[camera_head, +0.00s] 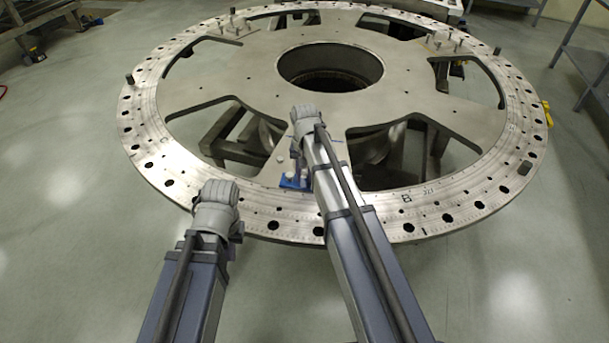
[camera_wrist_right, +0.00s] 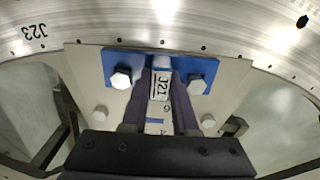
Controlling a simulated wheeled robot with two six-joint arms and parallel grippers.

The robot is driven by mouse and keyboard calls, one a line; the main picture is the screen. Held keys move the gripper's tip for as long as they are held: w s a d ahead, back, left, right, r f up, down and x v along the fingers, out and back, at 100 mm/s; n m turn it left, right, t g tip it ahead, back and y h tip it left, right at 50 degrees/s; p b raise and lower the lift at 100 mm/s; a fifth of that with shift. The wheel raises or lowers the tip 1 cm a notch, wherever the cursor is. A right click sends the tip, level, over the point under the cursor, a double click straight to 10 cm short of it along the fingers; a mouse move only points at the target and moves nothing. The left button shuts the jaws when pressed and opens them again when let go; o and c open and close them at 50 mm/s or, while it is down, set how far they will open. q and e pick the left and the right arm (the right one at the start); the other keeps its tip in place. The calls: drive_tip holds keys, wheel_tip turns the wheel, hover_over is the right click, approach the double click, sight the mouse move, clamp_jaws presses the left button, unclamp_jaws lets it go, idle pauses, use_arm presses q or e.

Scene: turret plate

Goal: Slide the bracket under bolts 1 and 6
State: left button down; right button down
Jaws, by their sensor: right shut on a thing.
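The blue bracket (camera_wrist_right: 145,62) lies on the turret plate's spoke at the ring; it also shows in the head view (camera_head: 288,183). Its upright part is labelled J21. My right gripper (camera_wrist_right: 161,95) is shut on this upright part, one dark finger on each side. A hex bolt head (camera_wrist_right: 121,78) overlaps the bracket's lower left corner, and another (camera_wrist_right: 197,83) its lower right corner. Whether their shanks sit in slots is hidden. Two more bolt heads, left (camera_wrist_right: 100,113) and right (camera_wrist_right: 208,121), stand apart nearer my gripper. My left gripper (camera_head: 216,196) is left of the bracket; its fingers are hidden.
The large round turret plate (camera_head: 240,70) has a wide central hole and several cutouts. Its drilled outer ring (camera_head: 440,214) runs past both arms. Pegs and small blocks stand on the far ring. A metal rack (camera_head: 590,60) is at the right.

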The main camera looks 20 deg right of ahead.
drive_tip(key=shift+f, duration=0.1)
idle(0.4)
drive_tip(key=c, duration=0.6)
unclamp_jaws()
wheel_tip(320, 180, up, 3)
drive_tip(key=p, duration=0.3)
drive_tip(key=s+a+r+p, duration=0.1)
drive_tip(key=s+r+p, duration=0.2)
drive_tip(key=r+p, duration=0.2)
drive_tip(key=shift+s+a+r+p, duration=0.35)
drive_tip(key=shift+r+p, duration=0.05)
drive_tip(key=shift+r, duration=0.15)
